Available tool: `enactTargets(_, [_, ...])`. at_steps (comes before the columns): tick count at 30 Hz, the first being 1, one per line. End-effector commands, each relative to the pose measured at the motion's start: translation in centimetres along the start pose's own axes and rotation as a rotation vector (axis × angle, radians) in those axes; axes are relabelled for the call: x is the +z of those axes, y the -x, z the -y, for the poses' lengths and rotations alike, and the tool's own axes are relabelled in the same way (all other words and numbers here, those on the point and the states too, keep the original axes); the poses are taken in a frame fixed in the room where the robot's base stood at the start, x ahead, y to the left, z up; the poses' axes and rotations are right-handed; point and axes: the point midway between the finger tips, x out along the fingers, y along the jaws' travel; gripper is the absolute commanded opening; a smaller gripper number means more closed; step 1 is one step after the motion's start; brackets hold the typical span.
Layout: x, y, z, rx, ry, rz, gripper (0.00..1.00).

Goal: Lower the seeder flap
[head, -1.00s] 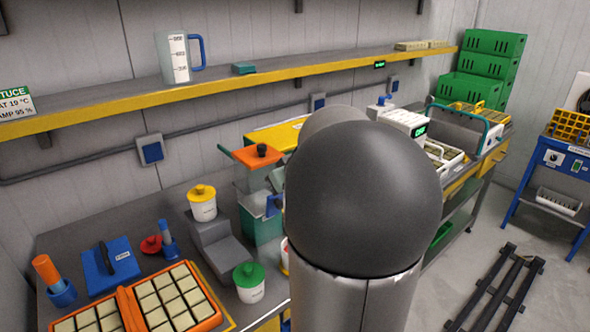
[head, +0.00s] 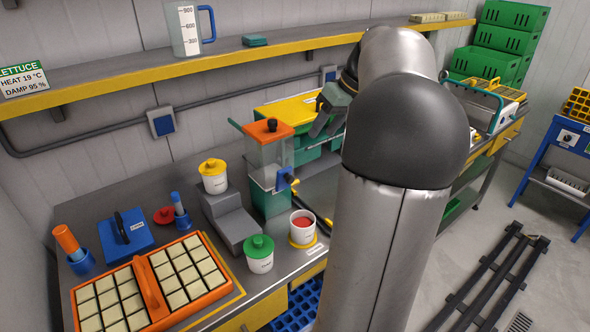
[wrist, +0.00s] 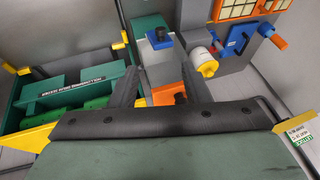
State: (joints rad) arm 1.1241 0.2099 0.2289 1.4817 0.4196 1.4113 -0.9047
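A thin green flap-like plate (head: 236,125) sticks up slantwise at the lid's left edge. I cannot tell surely whether it is the flap. My gripper (head: 318,127) is just right of the lid, mostly hidden behind my arm. In the wrist view my gripper (wrist: 156,60) is open and empty, with the orange lid (wrist: 165,94) showing between its fingers. Contact is not visible.
A yellow-edged shelf (head: 200,68) runs above.

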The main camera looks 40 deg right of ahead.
Motion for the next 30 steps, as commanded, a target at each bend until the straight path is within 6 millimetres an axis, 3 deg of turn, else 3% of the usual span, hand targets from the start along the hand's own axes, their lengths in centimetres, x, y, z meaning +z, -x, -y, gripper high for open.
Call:
enactTargets(21, [0.1,-14.1,0.1,-0.003,0.001,0.001,0.43])
enactTargets(30, [0.0,-16.9,0.1,-0.001,0.002,0.0,0.43])
